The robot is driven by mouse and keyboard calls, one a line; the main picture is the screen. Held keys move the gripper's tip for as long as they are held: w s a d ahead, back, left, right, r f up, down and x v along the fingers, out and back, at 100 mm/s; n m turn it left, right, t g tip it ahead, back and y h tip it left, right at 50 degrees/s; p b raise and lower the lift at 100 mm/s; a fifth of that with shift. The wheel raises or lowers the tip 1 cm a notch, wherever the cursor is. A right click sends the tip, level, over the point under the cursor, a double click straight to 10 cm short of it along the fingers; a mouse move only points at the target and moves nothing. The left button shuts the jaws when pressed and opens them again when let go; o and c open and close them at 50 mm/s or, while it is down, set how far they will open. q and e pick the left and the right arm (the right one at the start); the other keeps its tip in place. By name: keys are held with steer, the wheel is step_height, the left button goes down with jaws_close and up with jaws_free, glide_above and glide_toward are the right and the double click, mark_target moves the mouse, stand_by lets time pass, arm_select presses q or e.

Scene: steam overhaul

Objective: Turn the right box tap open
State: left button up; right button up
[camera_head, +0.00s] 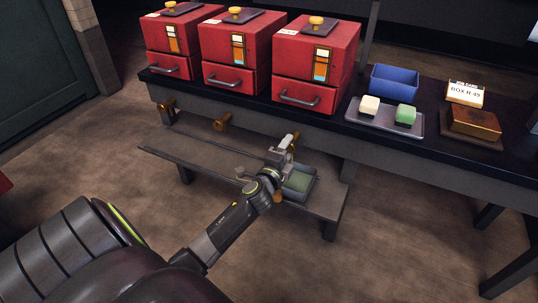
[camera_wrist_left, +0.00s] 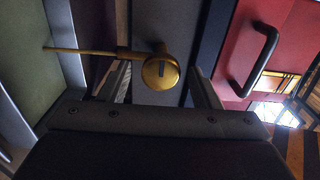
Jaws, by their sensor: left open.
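The right red box (camera_head: 316,62) stands on the dark bench top, with a drawer at its foot and a sight glass on its front. Its brass tap (camera_wrist_left: 160,72) shows in the left wrist view as a round slotted head with a thin rod running left. In the head view my arm largely hides this tap. My left gripper (camera_head: 285,150) is open below the bench edge, under the right box. In the left wrist view its two fingers (camera_wrist_left: 160,88) stand apart on either side of the tap head; contact cannot be told. My right gripper is not in view.
Two more brass taps (camera_head: 222,121) stick out under the left and middle boxes. A tray (camera_head: 312,186) with a green inside sits on the low shelf (camera_head: 240,180) beneath my gripper. A metal tray (camera_head: 385,122) with two blocks and a blue bin (camera_head: 394,82) stand to the right.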

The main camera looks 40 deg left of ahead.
arm_select(q)
steer(key=v, duration=1.5)
steer(key=shift+s+p, duration=0.2)
steer(key=shift+p, duration=0.15)
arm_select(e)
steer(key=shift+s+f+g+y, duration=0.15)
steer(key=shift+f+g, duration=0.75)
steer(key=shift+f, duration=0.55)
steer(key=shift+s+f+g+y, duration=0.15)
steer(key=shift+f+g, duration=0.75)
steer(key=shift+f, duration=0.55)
arm_select(q)
steer(key=shift+d, duration=0.15)
